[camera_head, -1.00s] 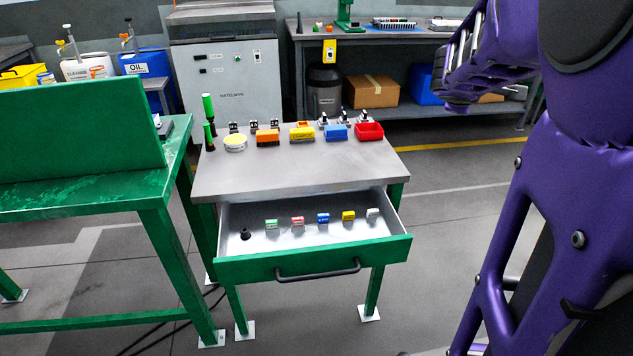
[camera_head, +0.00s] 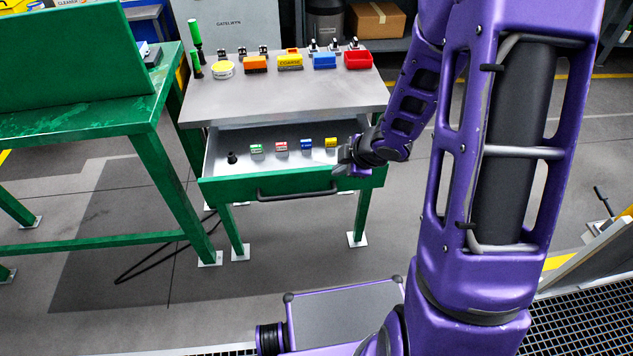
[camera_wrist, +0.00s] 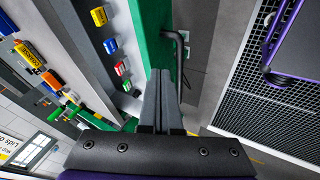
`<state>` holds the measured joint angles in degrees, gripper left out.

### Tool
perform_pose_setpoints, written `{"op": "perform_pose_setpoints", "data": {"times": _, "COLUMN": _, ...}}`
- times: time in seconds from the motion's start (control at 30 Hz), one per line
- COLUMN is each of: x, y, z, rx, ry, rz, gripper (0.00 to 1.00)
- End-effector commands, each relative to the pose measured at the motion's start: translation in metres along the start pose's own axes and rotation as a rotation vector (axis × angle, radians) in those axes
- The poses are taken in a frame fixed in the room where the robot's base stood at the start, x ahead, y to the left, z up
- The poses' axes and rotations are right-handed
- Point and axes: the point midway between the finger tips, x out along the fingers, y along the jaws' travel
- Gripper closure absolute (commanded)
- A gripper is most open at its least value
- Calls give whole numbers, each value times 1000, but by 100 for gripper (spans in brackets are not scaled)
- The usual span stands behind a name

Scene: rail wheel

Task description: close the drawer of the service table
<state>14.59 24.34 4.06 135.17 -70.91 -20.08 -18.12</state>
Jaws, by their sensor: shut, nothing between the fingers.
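The service table (camera_head: 285,97) has a grey top and green legs. Its drawer (camera_head: 235,190) is pulled out, with a green front and a dark bar handle (camera_head: 297,196). In the wrist view the green drawer front (camera_wrist: 150,35) and the handle (camera_wrist: 179,55) lie just ahead of the fingers. My gripper (camera_head: 345,160) is at the drawer's right end, close to the front panel. In the wrist view my gripper (camera_wrist: 160,75) shows its fingers together and empty. Whether it touches the panel I cannot tell. The drawer's right corner is partly hidden by my gripper.
Several small coloured blocks, including a green one (camera_head: 256,148), lie in the drawer. A green workbench (camera_head: 90,118) stands close on the left.

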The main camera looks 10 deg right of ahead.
Motion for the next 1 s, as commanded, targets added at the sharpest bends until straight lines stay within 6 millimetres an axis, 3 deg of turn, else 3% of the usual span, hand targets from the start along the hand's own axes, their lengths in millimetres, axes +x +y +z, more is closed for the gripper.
{"op": "perform_pose_setpoints", "data": {"times": 0.27, "x": 11, "y": -18, "z": -23, "rx": 23, "ry": 106, "rz": -18, "gripper": 100}}
{"op": "perform_pose_setpoints", "data": {"times": 0.7, "x": 84, "y": -20, "z": -30, "rx": 21, "ry": 105, "rz": -20, "gripper": 100}}
{"op": "perform_pose_setpoints", "data": {"times": 1.0, "x": 105, "y": -19, "z": -33, "rx": 22, "ry": 103, "rz": -17, "gripper": 100}}
